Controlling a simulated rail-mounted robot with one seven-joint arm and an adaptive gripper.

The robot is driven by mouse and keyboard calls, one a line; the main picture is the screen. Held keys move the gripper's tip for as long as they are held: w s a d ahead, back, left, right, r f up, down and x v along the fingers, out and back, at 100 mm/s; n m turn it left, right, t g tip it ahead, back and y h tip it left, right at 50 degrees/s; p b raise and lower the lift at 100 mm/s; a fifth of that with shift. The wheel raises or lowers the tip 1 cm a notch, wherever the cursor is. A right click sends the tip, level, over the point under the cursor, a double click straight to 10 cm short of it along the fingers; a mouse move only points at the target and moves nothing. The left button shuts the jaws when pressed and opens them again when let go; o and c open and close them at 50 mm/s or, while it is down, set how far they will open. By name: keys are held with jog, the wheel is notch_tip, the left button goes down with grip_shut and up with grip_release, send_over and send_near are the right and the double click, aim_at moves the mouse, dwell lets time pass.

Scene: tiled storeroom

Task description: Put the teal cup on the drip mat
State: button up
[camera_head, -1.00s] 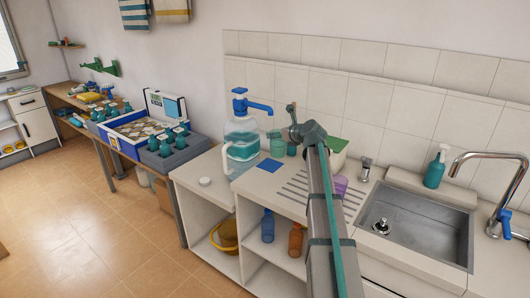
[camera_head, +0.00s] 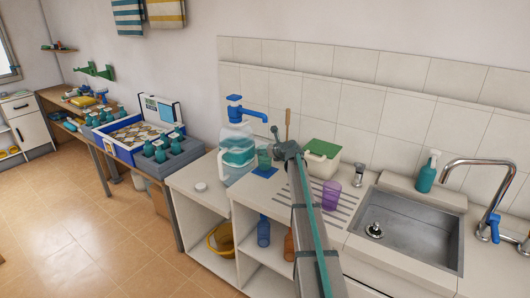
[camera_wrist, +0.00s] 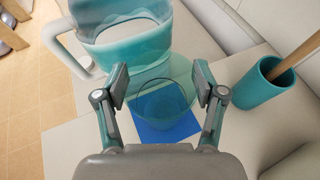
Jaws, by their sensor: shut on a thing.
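The teal cup (camera_wrist: 162,108) is see-through and held upright between the fingers of my gripper (camera_wrist: 160,84) in the wrist view. It also shows in the head view (camera_head: 264,154), just left of the end of my arm. The blue square drip mat (camera_head: 262,171) lies on the counter in front of the water dispenser. In the wrist view, the mat (camera_wrist: 187,125) shows behind and through the cup. The cup is over or on the mat; I cannot tell whether its base touches. My arm hides most of the gripper in the head view.
The water dispenser (camera_head: 237,148) with a blue pump stands close behind the mat. A teal holder (camera_wrist: 262,88) with a wooden-handled tool stands to the right. A purple cup (camera_head: 331,194) and a green-lidded box (camera_head: 320,158) stand further right, before the sink (camera_head: 405,228).

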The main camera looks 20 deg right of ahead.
jog(key=shift+f, duration=0.8)
jog(key=shift+f, duration=0.15)
jog(key=o, duration=0.9)
jog(key=shift+o, duration=0.2)
jog(key=b+v, duration=0.2)
jog(key=v, duration=1)
jog(key=shift+r, duration=0.2)
